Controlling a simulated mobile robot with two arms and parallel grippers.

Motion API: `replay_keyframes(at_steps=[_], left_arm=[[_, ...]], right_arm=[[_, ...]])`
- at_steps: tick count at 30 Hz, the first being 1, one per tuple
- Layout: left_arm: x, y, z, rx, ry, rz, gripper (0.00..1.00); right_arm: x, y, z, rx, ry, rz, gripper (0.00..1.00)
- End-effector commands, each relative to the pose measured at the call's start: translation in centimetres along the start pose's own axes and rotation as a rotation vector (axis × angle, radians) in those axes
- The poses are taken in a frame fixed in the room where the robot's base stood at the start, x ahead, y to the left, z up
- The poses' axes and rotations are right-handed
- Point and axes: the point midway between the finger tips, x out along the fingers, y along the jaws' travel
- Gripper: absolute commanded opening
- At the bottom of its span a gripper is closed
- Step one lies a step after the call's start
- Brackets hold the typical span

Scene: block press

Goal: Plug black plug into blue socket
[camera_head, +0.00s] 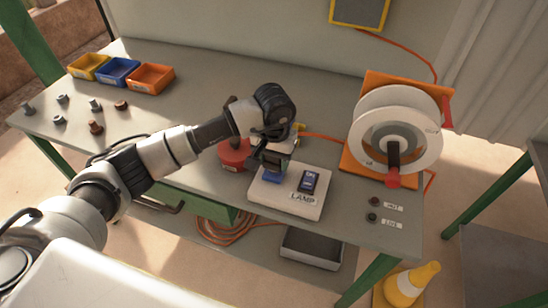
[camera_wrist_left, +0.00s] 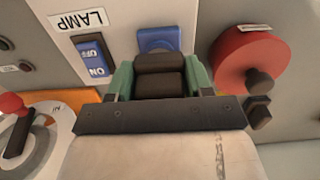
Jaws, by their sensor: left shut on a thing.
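My left gripper (camera_head: 272,158) is over the left part of a white box (camera_head: 290,208) marked LAMP. In the left wrist view its green fingers (camera_wrist_left: 160,72) are shut on the black plug (camera_wrist_left: 160,80). The blue socket (camera_head: 272,178) is on top of the box, just below the gripper in the head view. In the wrist view the blue socket (camera_wrist_left: 158,40) shows just beyond the plug, partly covered by it. I cannot tell whether the plug touches the socket. My right gripper is not in view.
A blue switch (camera_head: 309,182) is beside the socket on the box. A red round piece (camera_head: 234,155) lies left of the box. A cable reel (camera_head: 397,130) stands at the right. Yellow, blue and orange bins (camera_head: 150,78) and small parts are at the far left.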

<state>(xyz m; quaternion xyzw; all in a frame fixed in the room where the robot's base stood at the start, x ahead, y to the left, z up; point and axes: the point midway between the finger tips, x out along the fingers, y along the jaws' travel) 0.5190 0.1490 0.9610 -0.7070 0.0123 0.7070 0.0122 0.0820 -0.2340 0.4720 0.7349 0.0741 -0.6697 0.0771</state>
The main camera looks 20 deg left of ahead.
Motion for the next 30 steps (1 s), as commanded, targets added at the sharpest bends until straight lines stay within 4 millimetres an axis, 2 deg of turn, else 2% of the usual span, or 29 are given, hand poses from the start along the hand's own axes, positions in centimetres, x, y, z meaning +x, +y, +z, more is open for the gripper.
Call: replay_keyframes(at_steps=[14,30], left_arm=[[0.08,-0.01,-0.02,0.000,0.001,-0.001,0.30],[-0.01,0.00,0.00,0.000,0.000,0.000,0.30]], right_arm=[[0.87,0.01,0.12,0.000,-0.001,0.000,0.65],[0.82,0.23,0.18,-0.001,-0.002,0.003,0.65]])
